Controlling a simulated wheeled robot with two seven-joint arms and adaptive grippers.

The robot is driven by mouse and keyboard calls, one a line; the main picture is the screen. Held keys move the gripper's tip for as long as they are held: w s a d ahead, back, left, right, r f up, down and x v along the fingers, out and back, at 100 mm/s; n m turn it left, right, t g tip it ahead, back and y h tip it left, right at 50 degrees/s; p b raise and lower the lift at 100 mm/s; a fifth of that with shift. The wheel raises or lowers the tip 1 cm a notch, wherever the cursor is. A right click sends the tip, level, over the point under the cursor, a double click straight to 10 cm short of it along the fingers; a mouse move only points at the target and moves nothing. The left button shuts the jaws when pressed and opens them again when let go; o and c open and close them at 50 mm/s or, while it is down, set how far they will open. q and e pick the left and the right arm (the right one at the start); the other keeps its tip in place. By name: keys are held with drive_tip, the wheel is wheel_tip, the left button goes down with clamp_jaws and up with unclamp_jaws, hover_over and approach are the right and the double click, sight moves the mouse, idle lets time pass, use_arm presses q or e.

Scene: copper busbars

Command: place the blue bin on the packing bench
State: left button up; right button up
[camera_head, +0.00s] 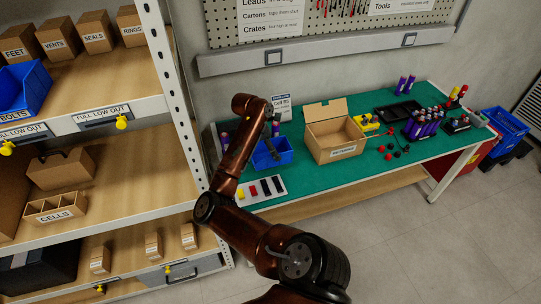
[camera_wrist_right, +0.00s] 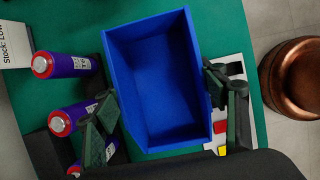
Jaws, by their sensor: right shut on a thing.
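The blue bin (camera_head: 272,153) is at the left end of the packing bench (camera_head: 312,185), over its green top. In the right wrist view the bin (camera_wrist_right: 158,80) is empty, with its open top toward the camera. My right gripper (camera_head: 270,128) is shut on it; in the wrist view its fingers (camera_wrist_right: 163,108) press on opposite sides of the bin. I cannot tell whether the bin's base touches the bench top. My left gripper is out of view.
A white tray (camera_head: 243,194) with coloured pieces lies close to the bin. Purple cells (camera_wrist_right: 75,64) stand beside it. An open carton (camera_head: 333,135) is to its right. A shelf rack (camera_head: 80,125) on the left holds boxes and another blue bin (camera_head: 22,90) labelled BOLTS.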

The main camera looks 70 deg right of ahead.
drive_tip(key=d+f, duration=0.1)
drive_tip(key=f, duration=0.1)
drive_tip(key=w+d+f, duration=0.1)
drive_tip(key=shift+w+d+f+b, duration=0.1)
drive_tip(key=shift+d+f+b, duration=0.2)
drive_tip(key=shift+d+f, duration=0.05)
wheel_tip(320, 180, down, 3)
drive_tip(key=shift+b, duration=0.3)
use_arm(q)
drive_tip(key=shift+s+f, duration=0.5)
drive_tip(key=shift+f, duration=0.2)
use_arm(e)
drive_tip(key=shift+r, duration=0.1)
drive_tip(key=o, duration=0.7)
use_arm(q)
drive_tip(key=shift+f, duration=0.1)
use_arm(e)
drive_tip(key=o, duration=0.5)
drive_tip(key=shift+c, duration=0.2)
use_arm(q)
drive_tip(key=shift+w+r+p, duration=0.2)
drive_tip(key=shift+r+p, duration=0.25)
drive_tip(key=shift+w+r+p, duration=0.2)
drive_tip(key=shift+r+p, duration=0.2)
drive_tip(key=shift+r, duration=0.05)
use_arm(e)
drive_tip(key=v, duration=1.2)
